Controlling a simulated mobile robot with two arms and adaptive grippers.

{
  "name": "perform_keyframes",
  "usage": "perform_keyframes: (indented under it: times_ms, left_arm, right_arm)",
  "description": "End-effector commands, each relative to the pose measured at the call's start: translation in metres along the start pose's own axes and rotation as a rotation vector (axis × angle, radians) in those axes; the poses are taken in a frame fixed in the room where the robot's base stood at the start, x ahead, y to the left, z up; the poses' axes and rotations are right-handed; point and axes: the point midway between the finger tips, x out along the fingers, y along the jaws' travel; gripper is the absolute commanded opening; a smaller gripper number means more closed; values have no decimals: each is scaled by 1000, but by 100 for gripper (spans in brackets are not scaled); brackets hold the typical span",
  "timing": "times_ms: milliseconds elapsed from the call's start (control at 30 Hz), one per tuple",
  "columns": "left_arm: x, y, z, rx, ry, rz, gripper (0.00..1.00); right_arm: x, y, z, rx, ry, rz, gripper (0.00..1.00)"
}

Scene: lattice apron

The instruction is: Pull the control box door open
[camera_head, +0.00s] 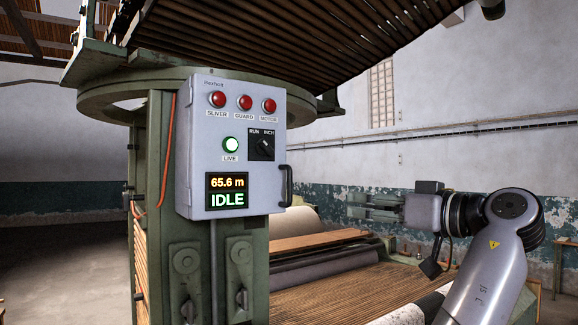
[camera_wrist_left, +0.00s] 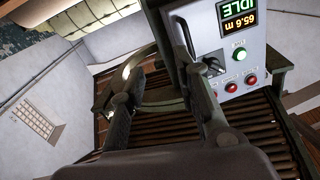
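The grey control box (camera_head: 233,145) is mounted on a green machine post. Its door looks shut, and a dark handle (camera_head: 286,186) sits at the door's lower right edge. The box (camera_wrist_left: 227,60) shows upside down at the upper right of the left wrist view.
The box door carries red lamps (camera_head: 245,102), a lit green lamp (camera_head: 231,144), a black switch (camera_head: 262,145) and a display reading IDLE (camera_head: 227,200). A green ring frame (camera_head: 110,97) and slatted lattice (camera_head: 270,35) are above. A slatted bed (camera_head: 335,292) lies below my arm.

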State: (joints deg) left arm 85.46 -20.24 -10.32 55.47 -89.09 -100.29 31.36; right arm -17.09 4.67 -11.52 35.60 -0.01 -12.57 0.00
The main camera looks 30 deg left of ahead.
Motion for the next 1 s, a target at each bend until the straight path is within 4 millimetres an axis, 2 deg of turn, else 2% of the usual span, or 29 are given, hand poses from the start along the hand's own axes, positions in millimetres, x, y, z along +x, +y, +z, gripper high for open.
perform_keyframes:
  times_ms: [33,100,267,467,800,1000]
  left_arm:
    - [-6,-18,-20,-49,-2,-25,29]
    - [-11,-33,-33,-93,-5,-53,29]
    - [-5,-44,-41,-125,-9,-73,29]
    - [32,-47,-42,-122,-10,-75,29]
    - [106,-52,-42,-119,-8,-73,29]
    - [140,-54,-41,-119,-8,-71,29]
  right_arm:
    - [-5,0,0,0,-1,0,40]
    - [-7,0,0,0,-1,0,40]
    - [-11,-1,0,1,-2,-1,40]
    - [-24,-1,0,1,-3,-2,40]
    - [-54,-2,-3,3,-4,-3,40]
    - [-70,-2,-4,3,-4,-3,40]
